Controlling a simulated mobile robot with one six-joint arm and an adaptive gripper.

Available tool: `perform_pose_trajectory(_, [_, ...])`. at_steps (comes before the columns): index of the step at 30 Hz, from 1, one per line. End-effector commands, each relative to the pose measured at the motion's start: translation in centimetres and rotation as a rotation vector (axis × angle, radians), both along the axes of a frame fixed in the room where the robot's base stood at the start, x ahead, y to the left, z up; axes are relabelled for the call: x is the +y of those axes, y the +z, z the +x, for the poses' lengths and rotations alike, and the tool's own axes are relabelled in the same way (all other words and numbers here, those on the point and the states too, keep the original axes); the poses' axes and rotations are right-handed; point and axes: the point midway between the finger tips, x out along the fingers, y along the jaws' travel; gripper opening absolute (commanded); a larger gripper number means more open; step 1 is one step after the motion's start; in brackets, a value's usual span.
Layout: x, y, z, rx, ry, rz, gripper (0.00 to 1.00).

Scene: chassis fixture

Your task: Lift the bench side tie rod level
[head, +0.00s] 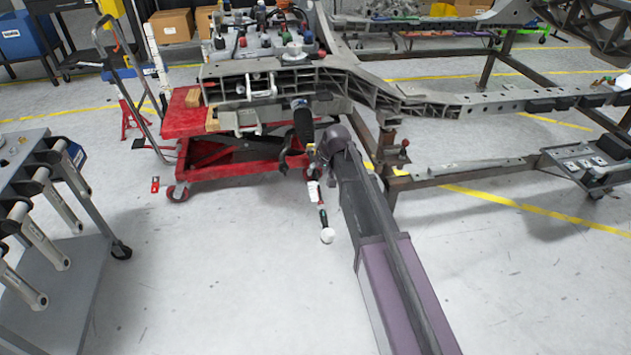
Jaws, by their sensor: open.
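A tie rod (318,205) hangs down steeply from a black boot (303,124) under the chassis. Its lower end tilts slightly right and carries a pale, round end piece (327,236). My arm reaches up from the bottom right, and its wrist is just right of the rod's upper part. My gripper (297,160) appears as dark, curved fingers around or beside the rod just below the boot. It is open. Whether the fingers touch the rod cannot be told, and part of the gripper blends into the dark boot.
A red lift table (235,160) stands under the chassis frame (375,88). A grey cart (75,290) with several cylindrical parts stands at the left. A steel stand post (386,150) is close right of my wrist. The floor below the rod is clear.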

Motion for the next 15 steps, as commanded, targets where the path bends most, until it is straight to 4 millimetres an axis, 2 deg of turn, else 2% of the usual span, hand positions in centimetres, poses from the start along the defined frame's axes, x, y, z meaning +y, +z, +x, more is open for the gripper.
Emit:
perform_pose_trajectory(1, [0.2,-0.8,0.2,0.0,0.0,0.0,0.58])
perform_pose_trajectory(6, [0.6,-2.0,0.6,0.0,0.0,0.0,0.58])
perform_pose_trajectory(15, [1.0,-3.1,1.0,0.0,0.0,0.0,0.58])
